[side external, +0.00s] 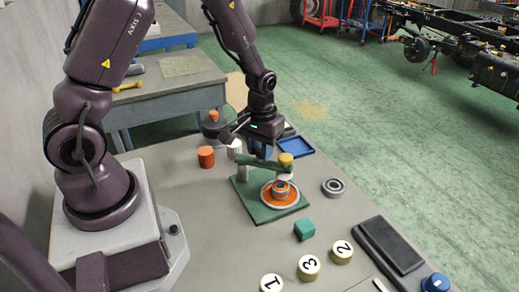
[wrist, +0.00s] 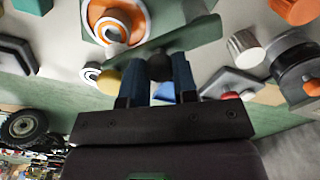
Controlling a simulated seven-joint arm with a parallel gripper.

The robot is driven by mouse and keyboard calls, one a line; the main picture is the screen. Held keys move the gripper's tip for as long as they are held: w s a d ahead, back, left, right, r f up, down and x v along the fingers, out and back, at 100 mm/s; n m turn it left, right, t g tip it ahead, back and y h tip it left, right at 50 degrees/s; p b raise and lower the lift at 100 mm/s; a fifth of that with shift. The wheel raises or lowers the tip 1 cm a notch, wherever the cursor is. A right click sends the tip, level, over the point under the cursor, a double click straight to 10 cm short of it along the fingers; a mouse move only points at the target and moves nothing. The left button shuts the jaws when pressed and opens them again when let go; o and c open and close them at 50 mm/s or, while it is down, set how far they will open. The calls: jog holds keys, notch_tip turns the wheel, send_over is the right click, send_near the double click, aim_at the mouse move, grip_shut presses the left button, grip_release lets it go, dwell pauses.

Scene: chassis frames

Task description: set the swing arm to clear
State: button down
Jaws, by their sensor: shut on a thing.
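The fingertips are partly hidden in the side view.
An orange knurled cylinder (side external: 206,157) and a grey pot with an orange knob (side external: 214,127) stand to the left. A blue tray (side external: 295,148) lies behind. A bearing (side external: 332,187), teal block (side external: 304,230), numbered discs (side external: 309,267) and black tray (side external: 389,245) are at right and front.

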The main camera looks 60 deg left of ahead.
jog(key=n, duration=0.1)
jog(key=a+n, duration=0.1)
jog(key=shift+w+n, duration=0.35)
jog(key=shift+n, duration=0.05)
jog(key=shift+w+a+n, duration=0.1)
jog(key=shift+a+n, duration=0.55)
jog(key=shift+n, duration=0.95)
jog(key=shift+w+a+n, duration=0.1)
jog(key=shift+a+n, duration=0.5)
jog(key=shift+n, duration=1)
jog(key=shift+a+n, duration=0.65)
jog(key=shift+n, duration=0.95)
jog(key=c, duration=0.9)
grip_release()
notch_tip(320, 180, up, 13)
